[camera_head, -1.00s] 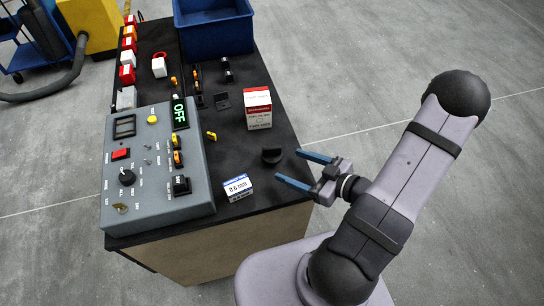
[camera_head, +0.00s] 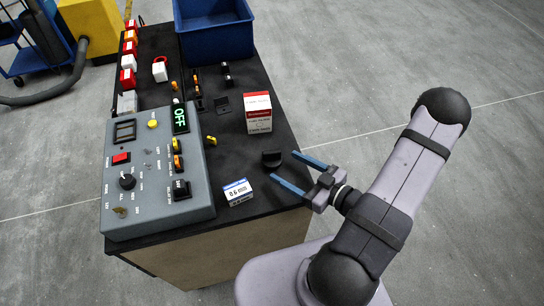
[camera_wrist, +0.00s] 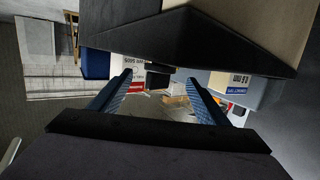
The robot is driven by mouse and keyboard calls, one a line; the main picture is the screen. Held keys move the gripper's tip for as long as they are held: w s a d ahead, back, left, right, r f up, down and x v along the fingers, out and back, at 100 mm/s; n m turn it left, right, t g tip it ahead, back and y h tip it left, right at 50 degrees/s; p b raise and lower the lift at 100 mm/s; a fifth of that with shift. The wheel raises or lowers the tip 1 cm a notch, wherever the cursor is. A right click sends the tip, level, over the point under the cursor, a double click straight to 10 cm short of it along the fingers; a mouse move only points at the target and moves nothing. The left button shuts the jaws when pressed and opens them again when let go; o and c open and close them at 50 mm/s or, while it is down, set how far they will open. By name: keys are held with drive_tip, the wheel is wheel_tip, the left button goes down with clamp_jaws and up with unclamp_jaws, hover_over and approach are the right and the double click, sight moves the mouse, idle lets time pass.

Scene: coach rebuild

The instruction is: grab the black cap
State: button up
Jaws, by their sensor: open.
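The black cap (camera_head: 271,158) is a small, dark, round piece standing on the black bench top near its right edge. My gripper (camera_head: 284,165) is open, with two blue fingers pointing left at the cap from the bench's right side. The fingertips are close to the cap, one on the far side and one on the near side of its line; I cannot tell whether they reach around it. In the wrist view my open gripper (camera_wrist: 158,77) shows no clear object held, and the cap is hard to make out against the dark bench.
A red-and-white box (camera_head: 258,113) stands behind the cap. A small blue-and-white box (camera_head: 237,192) lies to its front left. A grey control panel (camera_head: 150,205) fills the left front, and a blue bin (camera_head: 213,38) stands at the back. Open floor lies right of the bench.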

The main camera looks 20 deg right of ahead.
sight(275, 160)
drive_tip(key=shift+p+x, duration=0.95)
drive_tip(key=shift+x, duration=1)
drive_tip(key=shift+w+a+f, duration=0.1)
drive_tip(key=shift+w+a, duration=0.2)
drive_tip(key=shift+w, duration=0.2)
drive_tip(key=c, duration=1.1)
